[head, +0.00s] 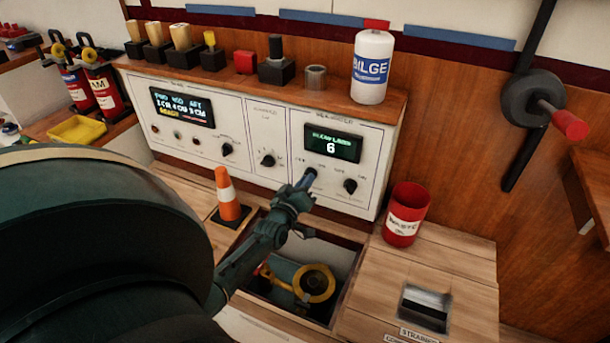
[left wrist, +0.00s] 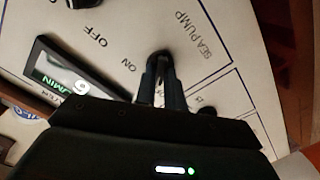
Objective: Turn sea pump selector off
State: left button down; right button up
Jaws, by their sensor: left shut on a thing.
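The sea pump selector is a dark knob (head: 311,171) on the white panel, below the green display showing 6. In the left wrist view the knob (left wrist: 162,54) sits beside the printed words SEA PUMP, with ON and OFF marked near it. My left gripper (head: 304,182) reaches the panel from the front. Its two fingers (left wrist: 160,80) are shut around the knob and hide most of it. I cannot tell which mark the knob points to. My right gripper is not in view.
Another black knob (head: 350,186) is close on the right. A red bin (head: 405,215) stands to the right. A white BILGE bottle (head: 371,85) is on the shelf above.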

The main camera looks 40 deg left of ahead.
pick_arm(q)
jog(key=shift+n, duration=0.6)
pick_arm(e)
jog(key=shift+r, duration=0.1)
pick_arm(q)
jog(key=c, duration=1.5)
grip_release()
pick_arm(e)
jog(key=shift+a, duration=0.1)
